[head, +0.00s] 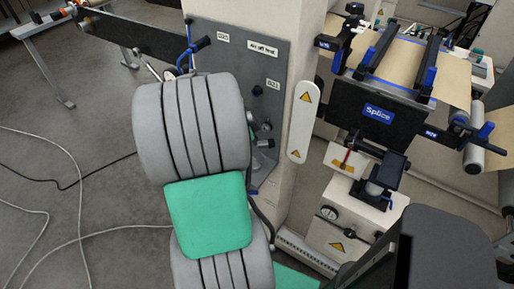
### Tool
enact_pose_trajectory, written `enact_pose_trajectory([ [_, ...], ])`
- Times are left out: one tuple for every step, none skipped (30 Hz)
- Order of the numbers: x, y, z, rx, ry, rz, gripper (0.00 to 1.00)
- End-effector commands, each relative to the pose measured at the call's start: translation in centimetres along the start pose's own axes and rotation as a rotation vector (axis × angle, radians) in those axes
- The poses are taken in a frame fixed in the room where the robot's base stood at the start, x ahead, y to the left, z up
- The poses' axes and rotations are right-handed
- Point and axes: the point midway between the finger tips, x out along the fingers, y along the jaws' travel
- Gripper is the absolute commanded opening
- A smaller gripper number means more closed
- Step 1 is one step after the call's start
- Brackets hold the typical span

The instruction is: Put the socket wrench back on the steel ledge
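I cannot make out the socket wrench in the head view. A grey steel panel (279,72) with small labels, a blue-handled valve and dark fittings stands at the upper middle. Small metal fittings (264,134) show low on it, partly hidden by a large grey ribbed body with a green pad, likely part of my arm. I cannot tell which surface is the steel ledge. My gripper is not visible, so its state and what it may hold do not show.
A splice table (375,110) with blue-and-black clamp bars and brown web stands at the right. Below it are a white cabinet (335,240) with a gauge and a black-topped post (378,172). A dark block fills the lower right. Cables (80,200) lie on open floor at left.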

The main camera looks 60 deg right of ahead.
Motion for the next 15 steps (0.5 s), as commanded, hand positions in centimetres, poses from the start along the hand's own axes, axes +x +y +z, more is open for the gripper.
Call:
enact_pose_trajectory([
  [-0.1,0.0,0.0,0.0,0.0,0.0,0.4],
  [-0.2,0.0,-0.1,0.0,0.0,0.0,0.4],
  [-0.5,0.0,-0.2,0.0,0.0,0.0,0.4],
  [-0.7,-0.1,-0.2,0.0,0.0,-0.001,0.4],
  [-1.1,-0.1,-0.2,0.0,0.001,-0.002,0.4],
  [-1.8,-0.1,-0.2,0.0,0.001,-0.004,0.4],
  [-2.4,-0.2,-0.1,-0.001,0.001,-0.005,0.4],
  [-3.1,-0.1,-0.1,0.0,0.001,-0.005,0.4],
  [-4.2,-0.1,-0.1,-0.001,0.0,-0.005,0.4],
  [-5.1,-0.2,-0.1,-0.001,0.001,-0.007,0.4],
  [-5.9,-0.2,-0.1,0.0,0.0,-0.006,0.4],
  [-7.0,-0.1,-0.1,0.0,-0.001,-0.006,0.4],
  [-7.8,-0.1,-0.1,-0.001,0.0,-0.005,0.4],
  [-8.6,-0.1,-0.1,-0.001,0.0,-0.005,0.4],
  [-9.5,-0.1,-0.1,-0.001,0.0,-0.004,0.4],
])
